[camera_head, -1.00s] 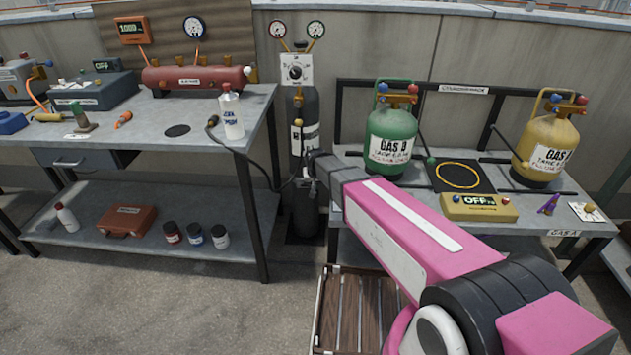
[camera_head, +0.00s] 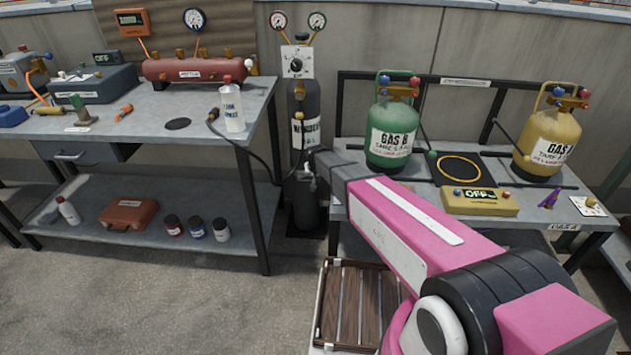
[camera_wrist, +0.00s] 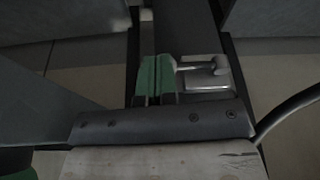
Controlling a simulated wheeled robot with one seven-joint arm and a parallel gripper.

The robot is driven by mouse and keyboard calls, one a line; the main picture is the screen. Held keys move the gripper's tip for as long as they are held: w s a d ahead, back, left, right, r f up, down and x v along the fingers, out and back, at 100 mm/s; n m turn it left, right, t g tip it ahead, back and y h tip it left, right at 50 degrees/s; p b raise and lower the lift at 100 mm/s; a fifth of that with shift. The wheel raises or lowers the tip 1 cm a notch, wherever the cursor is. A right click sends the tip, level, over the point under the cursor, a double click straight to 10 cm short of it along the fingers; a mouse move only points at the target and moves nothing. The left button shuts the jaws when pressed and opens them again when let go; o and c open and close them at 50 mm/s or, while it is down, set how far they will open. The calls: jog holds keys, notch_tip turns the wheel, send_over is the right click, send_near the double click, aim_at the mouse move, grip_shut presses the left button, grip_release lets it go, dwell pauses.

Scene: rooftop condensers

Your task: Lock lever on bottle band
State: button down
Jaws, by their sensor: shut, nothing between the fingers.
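The dark gas bottle (camera_head: 306,110) stands upright between the two benches, with a white label on its front. In the wrist view it appears as a dark upright surface (camera_wrist: 186,25). A pale metal lever (camera_wrist: 197,66) lies roughly level across a light metal plate (camera_wrist: 208,80) there. My gripper (camera_wrist: 155,62) is shut and empty, its green fingers together just left of the lever. The lever's left end is close to the fingers; I cannot tell whether they touch. In the head view my arm's end is at the bottle's lower front, and the band is not clearly visible.
The left bench (camera_head: 262,100) and right bench (camera_head: 345,185) flank the bottle closely. A black hose (camera_head: 262,160) hangs from the left bench beside it. A green gas bottle (camera_head: 390,150) stands on the right bench. A wooden slatted crate (camera_head: 345,310) sits on the floor.

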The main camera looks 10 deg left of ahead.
jog(key=shift+w+f, duration=0.1)
jog(key=shift+w, duration=0.45)
